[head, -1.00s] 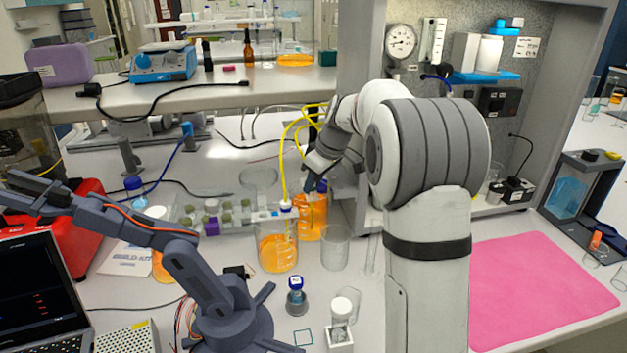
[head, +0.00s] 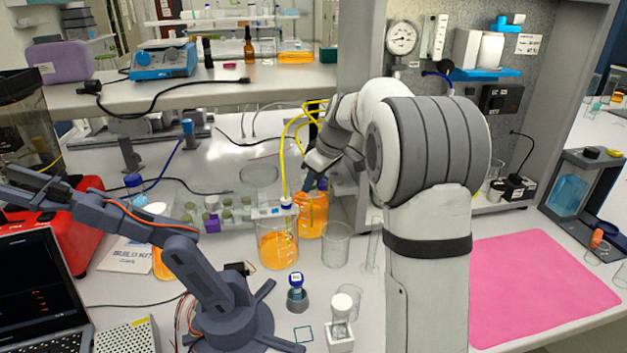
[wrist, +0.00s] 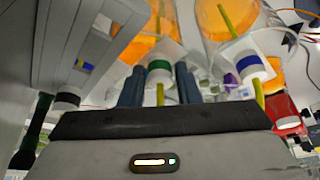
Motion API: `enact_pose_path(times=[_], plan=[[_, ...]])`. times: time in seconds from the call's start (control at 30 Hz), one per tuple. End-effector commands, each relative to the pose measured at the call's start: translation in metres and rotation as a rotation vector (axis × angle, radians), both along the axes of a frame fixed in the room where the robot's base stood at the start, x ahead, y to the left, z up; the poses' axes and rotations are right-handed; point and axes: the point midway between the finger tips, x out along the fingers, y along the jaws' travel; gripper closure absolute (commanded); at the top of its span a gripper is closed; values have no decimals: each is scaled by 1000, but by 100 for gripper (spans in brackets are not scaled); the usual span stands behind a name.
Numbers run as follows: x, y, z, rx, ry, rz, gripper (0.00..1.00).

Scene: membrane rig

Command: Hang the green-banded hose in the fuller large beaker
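My gripper (wrist: 160,82) has its two dark fingers close on either side of the white collar of the green-banded hose (wrist: 158,68). In the head view my gripper (head: 312,182) is low over the rear orange beaker (head: 310,222), at its rim. The green-banded collar is at a white rim clip there, and yellow tube shows in the orange liquid beyond it. The front orange beaker (head: 277,252) holds another yellow hose, with a blue-banded collar (wrist: 250,68). My arm and fingers hide part of the rear beaker's rim.
An empty glass beaker (head: 336,246) stands just right of the orange ones. A grey small robot arm (head: 205,275) stands at front left. A rack of vials (head: 225,212) is left of the beakers. A pink mat (head: 540,285) lies clear at right.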

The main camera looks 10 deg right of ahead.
Motion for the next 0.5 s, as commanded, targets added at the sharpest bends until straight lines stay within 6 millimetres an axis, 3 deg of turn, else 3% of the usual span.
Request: enact_pose_path(times=[0.2,0.5], plan=[[0,0,0,0,0,0,52],[-1,-2,4,0,-2,-2,52]])
